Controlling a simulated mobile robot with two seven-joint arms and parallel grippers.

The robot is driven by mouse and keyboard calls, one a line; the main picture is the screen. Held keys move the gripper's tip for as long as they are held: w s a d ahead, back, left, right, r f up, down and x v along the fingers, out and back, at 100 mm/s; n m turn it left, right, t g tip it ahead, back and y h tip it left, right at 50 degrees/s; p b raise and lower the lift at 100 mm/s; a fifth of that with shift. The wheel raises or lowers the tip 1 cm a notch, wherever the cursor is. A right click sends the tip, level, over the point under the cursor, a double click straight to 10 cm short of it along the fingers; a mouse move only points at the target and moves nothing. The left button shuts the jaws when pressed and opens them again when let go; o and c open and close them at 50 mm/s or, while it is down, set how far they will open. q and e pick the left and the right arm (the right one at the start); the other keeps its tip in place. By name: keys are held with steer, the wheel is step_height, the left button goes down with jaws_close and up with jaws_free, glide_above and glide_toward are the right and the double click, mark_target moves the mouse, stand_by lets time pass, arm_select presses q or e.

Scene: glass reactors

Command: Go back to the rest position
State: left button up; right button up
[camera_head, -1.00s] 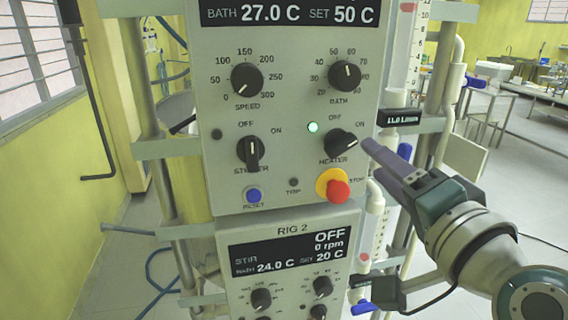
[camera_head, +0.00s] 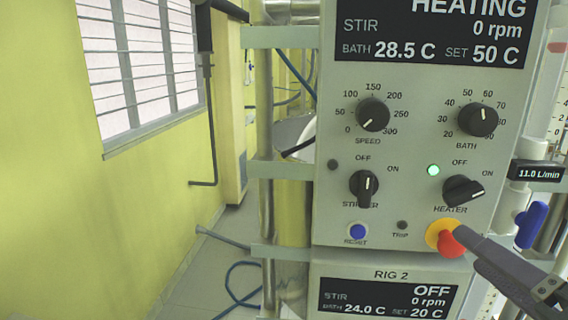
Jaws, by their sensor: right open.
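My right gripper (camera_head: 468,237) reaches in from the lower right, and only its dark fingers and part of its body show. Its tips are in front of the lower right of the upper control panel (camera_head: 340,215), close to the red stop button (camera_head: 451,243) on its yellow ring. I cannot tell whether they touch it. The gripper is open with nothing seen in it. The heater knob (camera_head: 463,191) is just above, turned toward ON, with a green lamp (camera_head: 433,170) lit. My left gripper is not in view.
The upper display (camera_head: 430,35) reads HEATING, 0 rpm, bath 28.5 C, set 50 C. The Rig 2 display (camera_head: 388,298) below reads OFF. Metal posts (camera_head: 265,150) and a blue hose (camera_head: 235,285) stand left of the panel. Open floor (camera_head: 200,265) lies by the yellow wall.

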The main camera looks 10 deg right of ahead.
steer(key=s+a+f+n+g+y, duration=0.3)
steer(key=s+a+f+n+g, duration=0.4)
steer(key=n, duration=0.2)
steer(key=s+d+f+n+g+h, duration=0.25)
steer(key=s+g, duration=0.25)
steer(key=s, duration=0.5)
step_height(320, 180, up, 18)
steer(key=n+p, duration=0.1)
steer(key=p, duration=1.7)
steer(key=shift+s+r+g, duration=0.15)
steer(key=shift+g, duration=0.15)
